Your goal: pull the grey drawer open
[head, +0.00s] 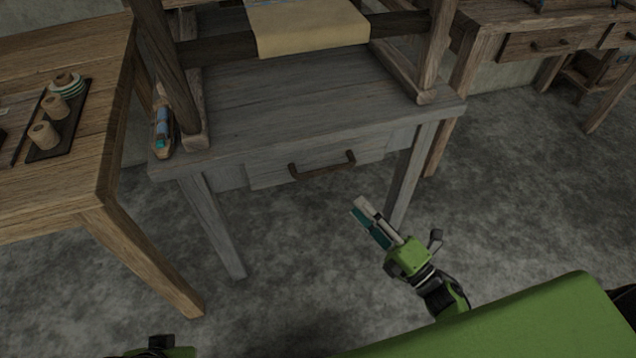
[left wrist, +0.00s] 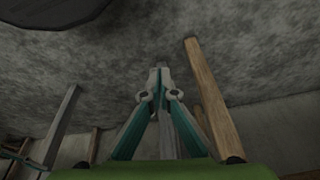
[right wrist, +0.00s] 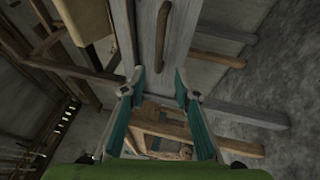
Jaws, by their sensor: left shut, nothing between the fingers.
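The grey drawer (head: 272,174) is in the front of a grey table, and I see no clear gap around it. Its dark bar handle (head: 322,168) runs across the front. In the right wrist view the handle (right wrist: 162,36) lies past the fingertips, against the grey front (right wrist: 182,35). My right gripper (head: 358,211) is open and empty, below and right of the handle, not touching it. The right wrist view shows its fingers (right wrist: 159,75) apart. My left gripper (left wrist: 160,85) is shut and empty, pointed toward the floor; its fingers are out of the head view.
A wooden table (head: 110,150) with spools on a dark tray (head: 62,125) stands left. The loom frame (head: 210,50) with cloth (head: 308,25) stands on the grey tabletop (head: 290,95). A shuttle (head: 162,130) lies at its left edge. Another wooden desk (head: 490,45) is at right. The front floor is clear.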

